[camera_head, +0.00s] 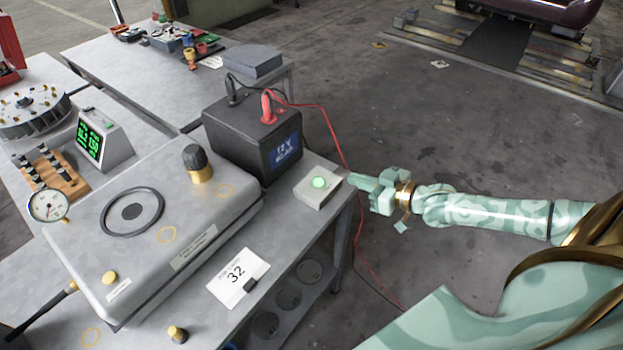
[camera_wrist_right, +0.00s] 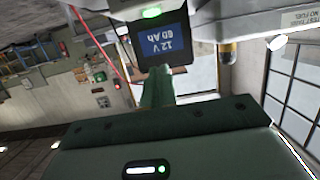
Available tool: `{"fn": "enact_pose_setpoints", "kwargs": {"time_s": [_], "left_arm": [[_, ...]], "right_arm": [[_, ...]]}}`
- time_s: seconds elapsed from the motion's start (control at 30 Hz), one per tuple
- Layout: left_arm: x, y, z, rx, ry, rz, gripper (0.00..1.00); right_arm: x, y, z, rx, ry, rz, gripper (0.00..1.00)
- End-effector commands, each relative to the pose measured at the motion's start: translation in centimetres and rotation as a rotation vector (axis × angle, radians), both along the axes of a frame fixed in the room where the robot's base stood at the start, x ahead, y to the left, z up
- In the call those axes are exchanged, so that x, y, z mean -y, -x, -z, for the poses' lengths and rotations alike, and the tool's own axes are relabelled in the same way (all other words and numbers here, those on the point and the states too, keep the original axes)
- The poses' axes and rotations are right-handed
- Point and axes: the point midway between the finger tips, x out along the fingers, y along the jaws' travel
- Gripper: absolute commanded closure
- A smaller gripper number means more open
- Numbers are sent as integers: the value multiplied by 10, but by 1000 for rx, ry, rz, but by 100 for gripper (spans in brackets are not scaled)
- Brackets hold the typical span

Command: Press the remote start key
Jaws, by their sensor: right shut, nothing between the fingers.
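A small pale box with a round, green-lit key (camera_head: 320,183) sits at the right edge of the grey bench, beside the black battery. The lit key also shows at the top of the right wrist view (camera_wrist_right: 151,12). My right gripper (camera_head: 353,180) is shut and empty, its fingertips just right of the box. I cannot tell whether they touch its side; they are not over the key. In the right wrist view the green fingers (camera_wrist_right: 157,88) point up toward the battery label and the box. My left gripper is not in view.
The black battery (camera_head: 250,142) with red and black clamps stands behind the box. A red cable (camera_head: 336,140) hangs past the bench edge near my gripper. A large grey machine (camera_head: 150,225) and a card marked 32 (camera_head: 238,279) lie left. Open floor lies right.

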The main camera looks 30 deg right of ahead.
Motion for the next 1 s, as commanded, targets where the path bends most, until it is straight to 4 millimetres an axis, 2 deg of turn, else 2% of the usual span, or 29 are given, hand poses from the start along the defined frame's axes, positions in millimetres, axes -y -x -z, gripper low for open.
{"fn": "enact_pose_setpoints", "kwargs": {"time_s": [0.3, 0.43, 0.57, 0.9, 0.93, 1.0], "left_arm": [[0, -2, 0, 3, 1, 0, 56], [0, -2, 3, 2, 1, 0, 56], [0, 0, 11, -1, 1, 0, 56], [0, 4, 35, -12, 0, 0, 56], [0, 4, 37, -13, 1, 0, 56], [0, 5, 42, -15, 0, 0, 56]], "right_arm": [[1, -1, 0, 3, -6, 3, 100], [-2, -7, 2, 4, -6, 3, 100], [-9, -24, 8, 5, -6, 3, 100], [-36, -89, 26, 6, -5, 3, 100], [-38, -94, 27, 5, -5, 3, 100], [-36, -91, 43, -1, -3, 4, 100]]}}
